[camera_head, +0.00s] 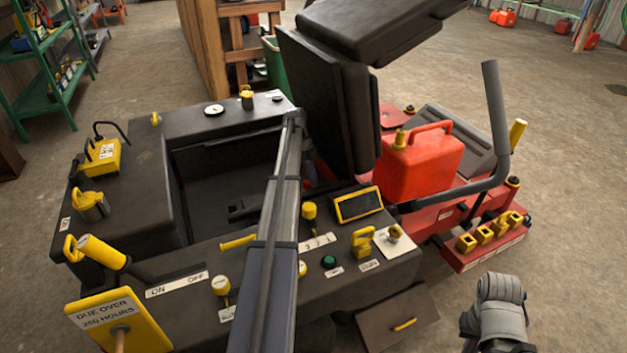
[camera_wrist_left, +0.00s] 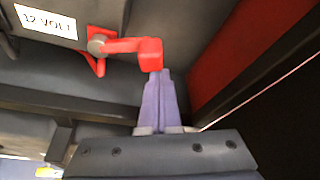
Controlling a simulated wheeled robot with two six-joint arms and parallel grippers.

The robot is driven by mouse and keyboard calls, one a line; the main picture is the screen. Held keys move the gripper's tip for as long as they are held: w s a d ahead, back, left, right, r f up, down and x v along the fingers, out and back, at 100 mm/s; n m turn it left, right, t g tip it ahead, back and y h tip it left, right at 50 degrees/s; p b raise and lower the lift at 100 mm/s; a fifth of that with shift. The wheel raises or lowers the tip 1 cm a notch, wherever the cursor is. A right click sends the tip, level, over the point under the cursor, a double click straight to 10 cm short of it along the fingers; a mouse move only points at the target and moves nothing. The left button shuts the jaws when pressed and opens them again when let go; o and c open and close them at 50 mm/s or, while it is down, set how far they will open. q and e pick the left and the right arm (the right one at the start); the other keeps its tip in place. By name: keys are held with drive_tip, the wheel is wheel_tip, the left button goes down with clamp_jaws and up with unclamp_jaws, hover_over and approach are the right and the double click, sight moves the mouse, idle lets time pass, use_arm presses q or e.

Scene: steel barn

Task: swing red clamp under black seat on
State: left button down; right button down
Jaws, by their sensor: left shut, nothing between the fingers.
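The black seat (camera_head: 345,30) is tipped up in the head view, its dark back panel (camera_head: 335,100) standing near upright. The red clamp (camera_wrist_left: 128,46) shows in the left wrist view, on a dark surface beside a "12 VOLT" label. It has a grey pivot at its left, and its arm points right to a blocky red end. My left gripper (camera_wrist_left: 157,75) is shut and empty, its fingertips at the lower edge of that red end; I cannot tell whether they touch. In the head view my left arm reaches to the seat's left side, and its fingertips are hard to make out.
A black console holds yellow knobs, a small display (camera_head: 358,204) and an open bay (camera_head: 225,170). A red fuel can (camera_head: 420,162) stands right of the seat, near a grey lever (camera_head: 495,110). A drawer (camera_head: 398,318) is at the front. A dark wall lies right of my left fingers.

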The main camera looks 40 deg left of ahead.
use_arm(q)
drive_tip(key=a+n+t, duration=0.1)
drive_tip(key=a+n, duration=0.1)
drive_tip(key=n, duration=0.1)
drive_tip(key=shift+w+a, duration=0.1)
drive_tip(key=shift+s+a+n+t+y, duration=0.3)
drive_tip(key=shift+s+a+n+t, duration=0.15)
drive_tip(key=shift+a+n, duration=0.85)
drive_tip(key=shift+s+a+n+t+y, duration=0.45)
drive_tip(key=shift+a+n, duration=0.35)
drive_tip(key=shift+n, duration=0.9)
drive_tip(key=shift+s+a+n+t+y, duration=0.15)
drive_tip(key=shift+s+a+n+t, duration=0.25)
drive_tip(key=shift+a+n, duration=0.9)
drive_tip(key=shift+s+d, duration=0.15)
drive_tip(key=shift+d, duration=0.05)
